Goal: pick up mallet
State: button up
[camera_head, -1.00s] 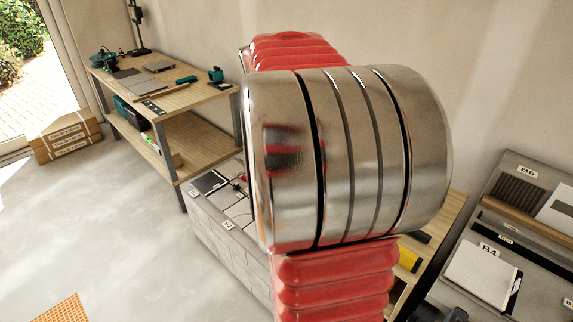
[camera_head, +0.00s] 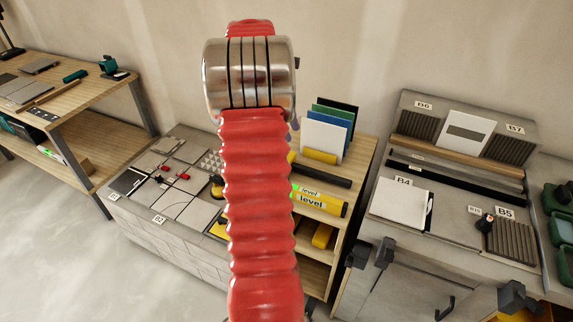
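I cannot make out a mallet for certain in this view. A small black and yellow object (camera_head: 217,187) stands at the right side of the tiled block, partly hidden by my red arm; I cannot tell what it is. My arm, red ribbed sleeves with a steel joint, rises through the middle of the view. My gripper cannot be made out.
The tiled block (camera_head: 130,207) has tiles and small red pieces on top. A shelf unit (camera_head: 355,185) holds a yellow level (camera_head: 318,201) and upright coloured boards. A grey station (camera_head: 385,228) stands right, a wooden workbench (camera_head: 95,82) left. Floor (camera_head: 60,260) is clear at left.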

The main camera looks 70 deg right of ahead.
jog(key=shift+f, duration=0.1)
send_over(305, 167)
jog(key=w, duration=0.3)
jog(key=f, duration=0.7)
jog(key=shift+s+d+f, duration=0.15)
jog(key=shift+s+f, duration=0.1)
jog(key=shift+f, duration=0.15)
jog(key=shift+x, duration=2.55)
jog(key=shift+c, duration=0.5)
grip_shut()
